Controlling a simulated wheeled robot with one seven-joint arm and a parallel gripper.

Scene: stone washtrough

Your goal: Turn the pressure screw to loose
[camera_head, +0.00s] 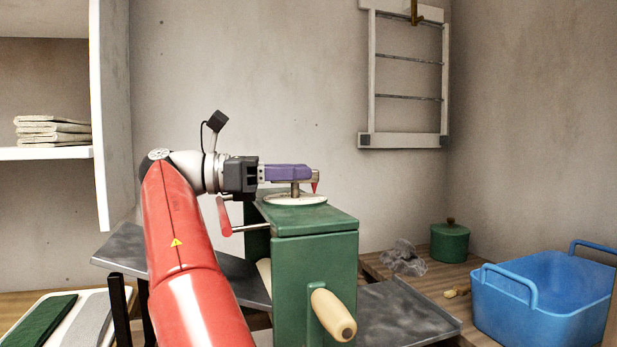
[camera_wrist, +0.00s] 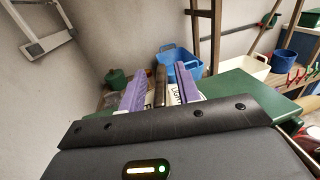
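The pressure screw stands on top of a green box-shaped mangle (camera_head: 315,250). Its post (camera_head: 295,189) rises from a round white dial (camera_head: 312,198), and a red tip (camera_head: 315,187) shows at the right end of its handle. My gripper (camera_head: 288,172) is level over the dial, its purple fingers along the handle. In the wrist view the narrow brown handle bar (camera_wrist: 160,88) lies between the two purple fingers, with gaps on both sides, so the gripper (camera_wrist: 160,90) is open around it. Dark lettering on the dial is partly covered; I cannot read which mark the pointer faces.
A crank with a cream grip (camera_head: 333,314) sticks out of the mangle's front. A red-ended lever (camera_head: 224,217) juts out on the left. A blue tub (camera_head: 540,315), a green lidded pot (camera_head: 450,243) and a grey cloth (camera_head: 403,258) stand right. The wall is behind.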

